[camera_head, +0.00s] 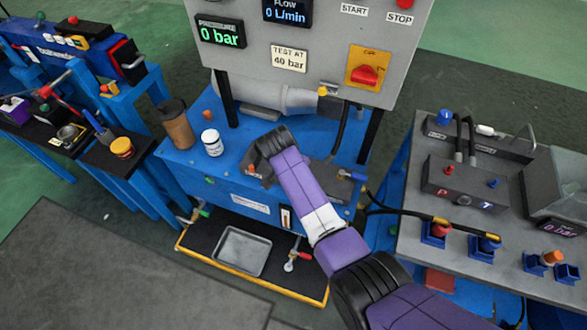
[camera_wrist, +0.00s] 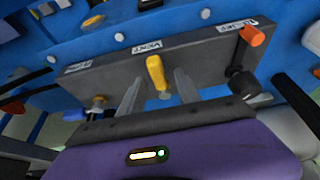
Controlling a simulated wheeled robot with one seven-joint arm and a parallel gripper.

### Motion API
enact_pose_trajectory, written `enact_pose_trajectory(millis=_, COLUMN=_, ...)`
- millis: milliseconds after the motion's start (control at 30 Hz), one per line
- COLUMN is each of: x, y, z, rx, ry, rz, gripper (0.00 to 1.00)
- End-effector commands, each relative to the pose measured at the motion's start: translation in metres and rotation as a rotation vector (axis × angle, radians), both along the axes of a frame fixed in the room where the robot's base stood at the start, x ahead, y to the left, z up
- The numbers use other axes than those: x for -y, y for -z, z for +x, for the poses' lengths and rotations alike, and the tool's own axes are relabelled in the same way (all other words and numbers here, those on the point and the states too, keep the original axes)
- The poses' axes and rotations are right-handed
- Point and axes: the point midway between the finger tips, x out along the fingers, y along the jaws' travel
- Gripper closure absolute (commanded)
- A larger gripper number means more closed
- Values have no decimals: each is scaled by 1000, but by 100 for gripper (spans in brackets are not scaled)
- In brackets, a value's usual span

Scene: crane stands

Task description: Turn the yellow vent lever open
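The yellow vent lever (camera_wrist: 157,73) stands up from a dark grey valve block (camera_wrist: 90,82) in the wrist view, beside a label that reads VENT upside down. My gripper (camera_wrist: 158,90) is open, with one finger on each side of the lever. Gaps show between the lever and both fingers. In the head view my purple arm and dark wrist reach over the blue stand, and they hide the lever and the fingertips.
A white bottle (camera_head: 212,142) and a brown cup (camera_head: 176,125) stand on the blue stand. A grey tray (camera_head: 240,251) lies below.

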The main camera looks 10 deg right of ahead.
Motion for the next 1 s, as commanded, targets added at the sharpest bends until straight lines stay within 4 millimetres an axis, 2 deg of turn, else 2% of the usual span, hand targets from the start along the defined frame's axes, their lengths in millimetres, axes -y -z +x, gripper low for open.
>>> enact_pose_trajectory(millis=267, x=-1, y=-3, z=-1, rx=1, ry=-1, rz=-1, gripper=60)
enact_pose_trajectory(millis=700, x=-14, y=-57, z=-18, rx=4, ry=-1, rz=0, gripper=60)
enact_pose_trajectory(millis=833, x=-16, y=-68, z=-23, rx=1, ry=0, rz=0, gripper=60)
enact_pose_trajectory(millis=1000, x=-17, y=-72, z=-25, rx=0, ry=-1, rz=0, gripper=60)
